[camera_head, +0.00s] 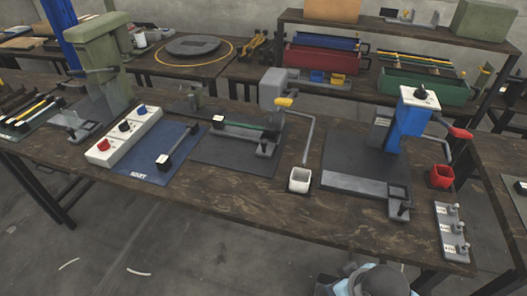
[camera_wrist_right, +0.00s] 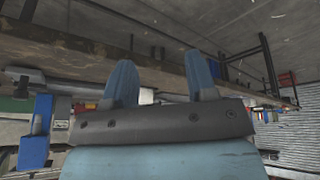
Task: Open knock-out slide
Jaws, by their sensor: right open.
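Three bench presses stand on the dark wooden bench: a green one (camera_head: 100,60) at left, a grey one (camera_head: 272,88) with a yellow handle (camera_head: 284,102) in the middle, and a blue one (camera_head: 408,122) with a red handle (camera_head: 460,132) at right. A small grey block with a black knob (camera_head: 399,208) sits at the front of the blue press's base plate. I cannot tell which part is the knock-out slide. My right gripper (camera_wrist_right: 161,82) is open and empty, its blue fingers apart. Grey and light-blue parts of mine show at the head view's bottom edge. My left gripper is not in view.
A grey strip with several knobs (camera_head: 453,232) lies at the bench's right end. A white control box (camera_head: 124,136) and a blue mat (camera_head: 140,178) lie left.

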